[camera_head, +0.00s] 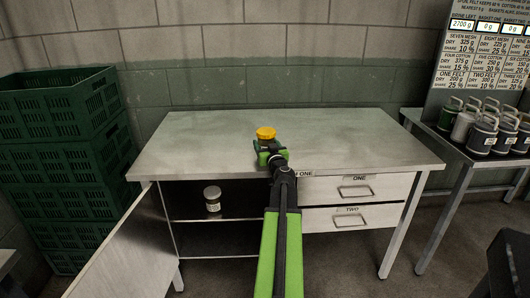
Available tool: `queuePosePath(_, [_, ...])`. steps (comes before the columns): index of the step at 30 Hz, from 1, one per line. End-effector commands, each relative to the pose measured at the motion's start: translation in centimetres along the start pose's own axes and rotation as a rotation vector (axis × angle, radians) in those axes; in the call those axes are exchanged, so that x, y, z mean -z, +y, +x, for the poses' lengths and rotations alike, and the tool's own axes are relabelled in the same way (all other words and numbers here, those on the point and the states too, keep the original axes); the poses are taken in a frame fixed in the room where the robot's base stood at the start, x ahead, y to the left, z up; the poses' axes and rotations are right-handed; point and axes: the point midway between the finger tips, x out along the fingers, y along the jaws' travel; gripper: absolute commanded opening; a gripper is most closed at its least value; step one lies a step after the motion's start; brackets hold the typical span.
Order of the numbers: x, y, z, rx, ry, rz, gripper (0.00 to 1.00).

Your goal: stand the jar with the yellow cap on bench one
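The jar with the yellow cap (265,133) shows over the front middle of bench one (345,138). Its cap is plain to see, but my gripper covers most of its body. My gripper (268,150), green and black, is right at the jar, just below the cap. The fingers overlap the jar, and I cannot tell whether they are closed on it. The jar's base is hidden, so I cannot tell whether it touches the bench top. The label on the bench's front edge is partly covered by my arm.
The bench top is otherwise clear. Below it, an open door (117,245) swings out at the left, and a grey-lidded jar (212,199) stands on the shelf. Two drawers (350,188) are shut. Green crates (58,125) stand left; several metal canisters (482,133) stand on the right table.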

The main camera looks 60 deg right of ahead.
Motion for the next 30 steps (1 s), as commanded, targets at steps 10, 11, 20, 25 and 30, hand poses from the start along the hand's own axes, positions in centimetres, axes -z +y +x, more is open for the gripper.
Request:
queuePosePath(10, [-0.2,0.0,0.0,0.001,0.0,0.0,0.65])
queuePosePath(11, [-0.1,-0.1,0.0,0.001,0.0,0.0,0.69])
queuePosePath(20, [-0.1,-0.1,0.0,0.001,0.0,0.0,0.86])
queuePosePath(25, [0.3,-0.1,0.0,0.002,0.0,0.0,0.86])
queuePosePath(30, [0.2,-1.2,-1.9,0.004,0.0,0.0,0.86])
